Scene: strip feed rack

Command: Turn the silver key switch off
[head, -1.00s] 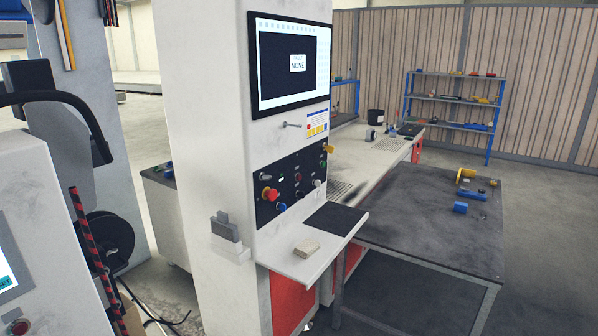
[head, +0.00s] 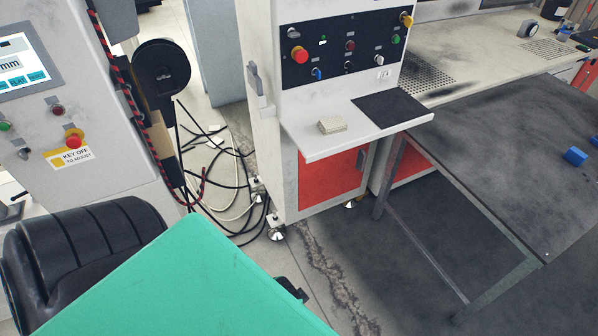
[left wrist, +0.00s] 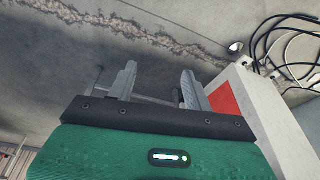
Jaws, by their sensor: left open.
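A small silver switch (head: 21,148), which looks like the key switch, sits low on the left cabinet's face. Its turn position is too small to tell. A "KEY OFF TO ADJUST" label (head: 70,156) is to its right. My left gripper (left wrist: 157,80) shows in the left wrist view with its two grey fingers apart and nothing between them. It is clear of the switch, with floor and part of a red-panelled cabinet beyond. In the head view a large teal part of my left arm fills the bottom; the fingertips are hidden there. My right gripper is not in view.
The left cabinet also carries a screen (head: 20,68) and a red knob on yellow (head: 73,139). A black control panel (head: 340,45) with several knobs is on the middle machine, above a shelf (head: 356,133). Cables (head: 218,175) lie on the floor between. A dark table (head: 500,140) stands right.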

